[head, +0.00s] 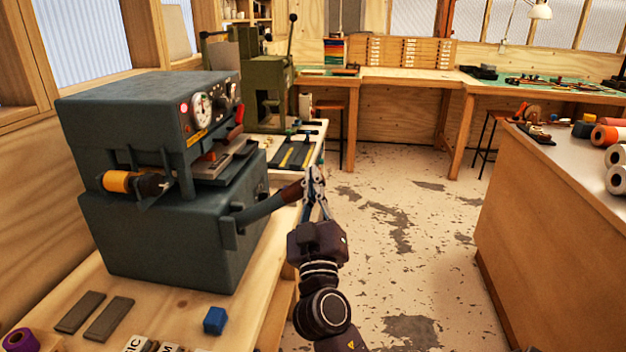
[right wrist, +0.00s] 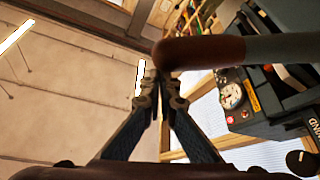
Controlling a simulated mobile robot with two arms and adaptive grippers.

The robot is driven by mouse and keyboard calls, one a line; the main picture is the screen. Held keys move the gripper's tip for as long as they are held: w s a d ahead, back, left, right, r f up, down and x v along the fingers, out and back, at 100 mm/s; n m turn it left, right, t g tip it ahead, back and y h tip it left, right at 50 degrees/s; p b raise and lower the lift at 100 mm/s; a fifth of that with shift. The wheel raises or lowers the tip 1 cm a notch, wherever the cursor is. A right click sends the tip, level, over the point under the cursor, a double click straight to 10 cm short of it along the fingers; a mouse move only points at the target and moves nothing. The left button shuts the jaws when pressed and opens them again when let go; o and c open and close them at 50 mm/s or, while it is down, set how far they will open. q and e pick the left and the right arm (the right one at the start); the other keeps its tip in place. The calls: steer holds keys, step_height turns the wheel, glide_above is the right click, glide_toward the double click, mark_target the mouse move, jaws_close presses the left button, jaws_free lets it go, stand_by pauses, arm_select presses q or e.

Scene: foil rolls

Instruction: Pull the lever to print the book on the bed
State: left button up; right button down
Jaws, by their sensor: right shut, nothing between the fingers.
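The grey press (head: 150,235) stands on the wooden bench at left. Its lever (head: 262,210) sticks out to the right and ends in a brown handle (head: 292,191). My right gripper (head: 314,174) is shut and empty, its fingertips beside the handle's end. In the right wrist view, the handle (right wrist: 200,50) crosses just beyond the closed fingertips (right wrist: 158,82); I cannot tell whether they touch. The bed (head: 228,162) lies in the press opening under the head; I cannot clearly make out a book on it. My left gripper is not in view.
An orange foil roll (head: 118,182) sits at the press's left side. A blue cube (head: 214,320) and grey bars (head: 108,318) lie on the near bench. A green press (head: 265,85) stands behind. A counter (head: 545,190) stands at right, with open floor (head: 410,215) between.

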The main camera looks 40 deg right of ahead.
steer(key=shift+f, duration=0.15)
steer(key=v, duration=1.2)
stand_by(1.2)
